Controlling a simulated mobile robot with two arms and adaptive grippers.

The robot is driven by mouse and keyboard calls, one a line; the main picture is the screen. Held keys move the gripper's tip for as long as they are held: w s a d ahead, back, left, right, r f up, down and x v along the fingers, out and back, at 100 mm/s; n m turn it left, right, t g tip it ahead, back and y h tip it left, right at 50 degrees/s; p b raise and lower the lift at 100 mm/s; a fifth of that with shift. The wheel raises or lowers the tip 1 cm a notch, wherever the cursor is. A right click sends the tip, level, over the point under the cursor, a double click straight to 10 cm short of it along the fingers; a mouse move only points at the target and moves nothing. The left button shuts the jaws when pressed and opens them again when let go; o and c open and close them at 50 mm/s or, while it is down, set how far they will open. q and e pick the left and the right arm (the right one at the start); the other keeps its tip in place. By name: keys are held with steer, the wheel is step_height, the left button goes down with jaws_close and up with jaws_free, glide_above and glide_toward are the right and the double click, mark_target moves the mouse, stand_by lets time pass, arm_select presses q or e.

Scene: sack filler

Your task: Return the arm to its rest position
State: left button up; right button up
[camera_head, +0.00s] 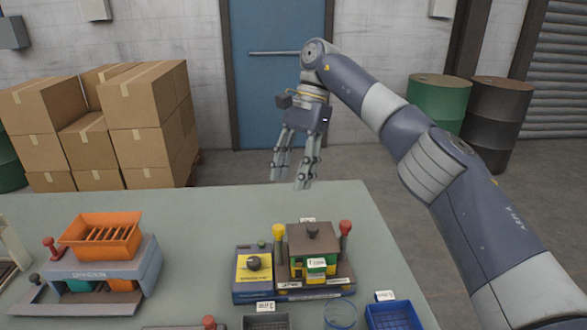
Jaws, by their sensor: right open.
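My right arm (385,112) comes in from the lower right, rises, and bends down at the wrist. My right gripper (290,178) hangs with its fingers pointing down, above the far edge of the table. Its fingers are apart, and nothing is between them. It is beyond the sack filler machine (313,240) and clear of it in the picture. My left gripper does not show.
The green table (200,215) holds an orange hopper unit (100,238) at left, a yellow-faced control box (254,268), a blue bin (393,315) and a clear round dish (340,313). Cardboard boxes (147,110) and drums (438,100) stand behind.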

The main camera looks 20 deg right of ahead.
steer(key=shift+d+r, duration=0.15)
steer(key=shift+r, duration=0.2)
